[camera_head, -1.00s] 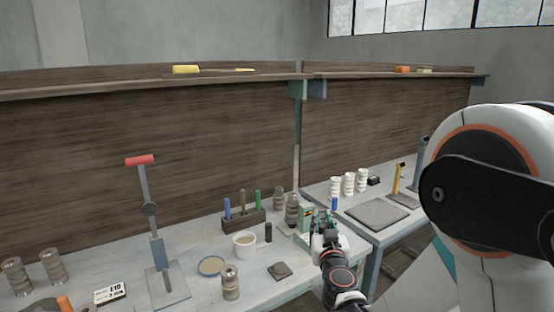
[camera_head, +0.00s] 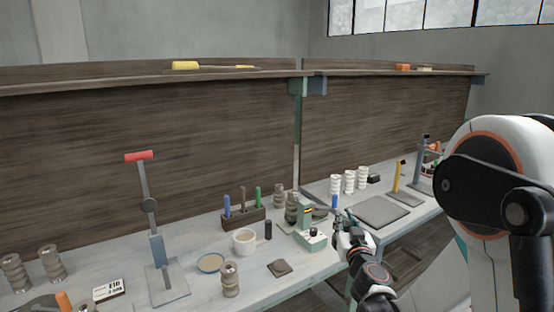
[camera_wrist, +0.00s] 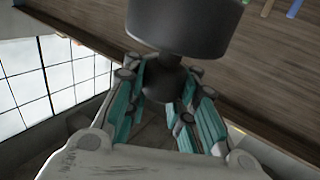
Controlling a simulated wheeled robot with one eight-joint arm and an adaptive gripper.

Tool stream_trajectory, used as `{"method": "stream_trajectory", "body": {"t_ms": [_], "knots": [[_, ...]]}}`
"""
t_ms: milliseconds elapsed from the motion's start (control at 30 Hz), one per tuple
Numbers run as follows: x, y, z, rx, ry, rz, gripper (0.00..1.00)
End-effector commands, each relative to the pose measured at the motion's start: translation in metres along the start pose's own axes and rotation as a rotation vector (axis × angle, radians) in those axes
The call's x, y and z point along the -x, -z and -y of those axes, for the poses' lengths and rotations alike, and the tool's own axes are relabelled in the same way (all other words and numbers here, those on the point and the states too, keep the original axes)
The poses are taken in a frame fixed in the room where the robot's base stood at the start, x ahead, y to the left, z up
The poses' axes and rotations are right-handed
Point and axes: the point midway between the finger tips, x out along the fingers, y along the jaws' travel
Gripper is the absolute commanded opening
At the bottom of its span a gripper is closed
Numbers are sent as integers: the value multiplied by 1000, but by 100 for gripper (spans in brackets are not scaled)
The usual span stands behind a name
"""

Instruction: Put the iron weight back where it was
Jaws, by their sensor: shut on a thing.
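The iron weight (camera_wrist: 185,25) is a dark grey cylinder with a narrow neck and a rounded knob, seen at the top of the wrist view. My gripper (camera_wrist: 165,88) is shut on the knob with its teal-padded fingers, and the wide body sticks out beyond them. In the head view my gripper (camera_head: 347,222) is over the right end of the left bench (camera_head: 215,285), by the gap between the two benches. I cannot make out the weight clearly in the head view.
A green box device (camera_head: 312,238) stands just left of my gripper. A white mug (camera_head: 244,242), a black cylinder (camera_head: 268,230), a dark square pad (camera_head: 280,268) and a lever press (camera_head: 155,250) are further left. The right bench holds a grey slab (camera_head: 378,212) and white spools (camera_head: 349,181).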

Motion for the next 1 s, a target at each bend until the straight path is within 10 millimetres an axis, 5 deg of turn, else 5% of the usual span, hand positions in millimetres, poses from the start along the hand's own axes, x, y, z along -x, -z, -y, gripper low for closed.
{"method": "stream_trajectory", "body": {"t_ms": [300,1000], "knots": [[0,-30,0,0,1,0,0],[0,-30,1,0,1,-1,0]]}}
